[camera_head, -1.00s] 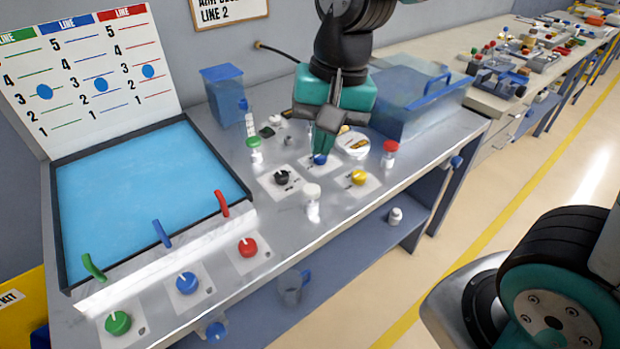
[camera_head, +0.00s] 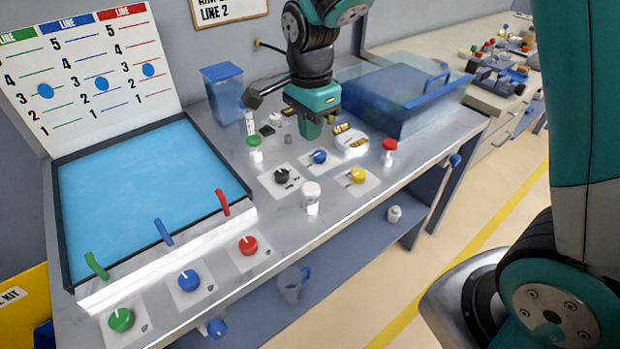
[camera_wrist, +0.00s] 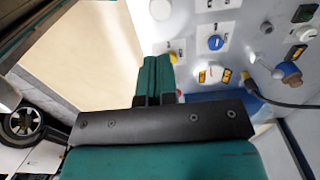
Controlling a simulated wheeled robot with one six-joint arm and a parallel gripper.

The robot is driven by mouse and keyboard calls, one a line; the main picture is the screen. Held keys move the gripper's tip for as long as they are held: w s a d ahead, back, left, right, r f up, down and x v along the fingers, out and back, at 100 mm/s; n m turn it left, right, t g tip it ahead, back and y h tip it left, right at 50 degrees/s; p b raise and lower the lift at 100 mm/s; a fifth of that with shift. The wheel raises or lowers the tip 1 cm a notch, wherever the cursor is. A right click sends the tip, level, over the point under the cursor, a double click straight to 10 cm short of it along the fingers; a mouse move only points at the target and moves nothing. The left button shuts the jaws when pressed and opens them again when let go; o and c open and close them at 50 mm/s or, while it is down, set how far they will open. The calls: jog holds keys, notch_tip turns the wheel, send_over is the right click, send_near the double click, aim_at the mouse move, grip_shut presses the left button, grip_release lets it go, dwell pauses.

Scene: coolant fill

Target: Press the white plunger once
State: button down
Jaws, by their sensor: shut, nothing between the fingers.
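The white plunger (camera_head: 311,190) stands upright near the front edge of the grey bench, between the black knob (camera_head: 282,176) and the yellow knob (camera_head: 357,176). Its round white top (camera_wrist: 160,9) shows at the top edge of the wrist view. My gripper (camera_head: 311,130) is shut and empty, pointing down. It is behind the plunger and the blue knob (camera_head: 320,157), apart from both. In the wrist view my two green fingers (camera_wrist: 156,62) are together, with the plunger well beyond their tips.
A red-capped piece (camera_head: 389,150) and a green-capped piece (camera_head: 254,148) stand on the bench. A round white dial (camera_head: 352,143) is close to my gripper. A clear blue tank (camera_head: 400,105) is at right, a blue jug (camera_head: 223,95) at left.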

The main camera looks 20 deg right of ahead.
aim_at(311, 188)
notch_tip(311, 188, down, 13)
jog(key=p, duration=0.2)
jog(key=shift+f+p, duration=0.1)
jog(key=shift+p, duration=0.3)
jog(key=shift+f, duration=0.1)
notch_tip(311, 188, down, 3)
jog(key=shift+b, duration=1.15)
jog(key=shift+s, duration=0.1)
jog(key=shift+r+p, duration=0.45)
notch_tip(311, 188, up, 14)
jog(key=shift+f, duration=0.2)
